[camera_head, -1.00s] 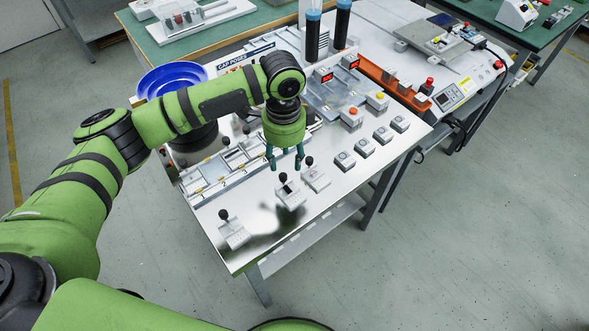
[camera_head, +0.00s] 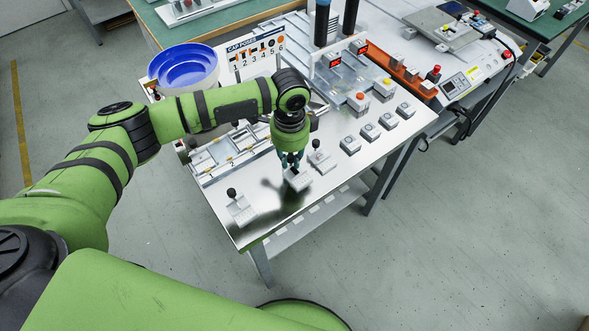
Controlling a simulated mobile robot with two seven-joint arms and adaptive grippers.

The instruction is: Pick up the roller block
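Three small grey-white blocks with black knobs stand on the shiny table top: a left one (camera_head: 241,212), a middle one (camera_head: 298,182) and a right one (camera_head: 323,163). I cannot tell by sight which is the roller block. My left gripper (camera_head: 291,163) points down right at the middle block, its dark green fingers low around where that block's knob stands. The knob is hidden by the fingers, and I cannot tell whether they grip it. The middle block appears to rest on the table. My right gripper is not in view.
Several grey button boxes (camera_head: 370,131) stand to the right. A slotted fixture (camera_head: 222,150) lies behind on the left, near a blue-lined bowl (camera_head: 183,66). A cap poses sign (camera_head: 257,50) stands at the back. The table's front edge (camera_head: 300,208) is close.

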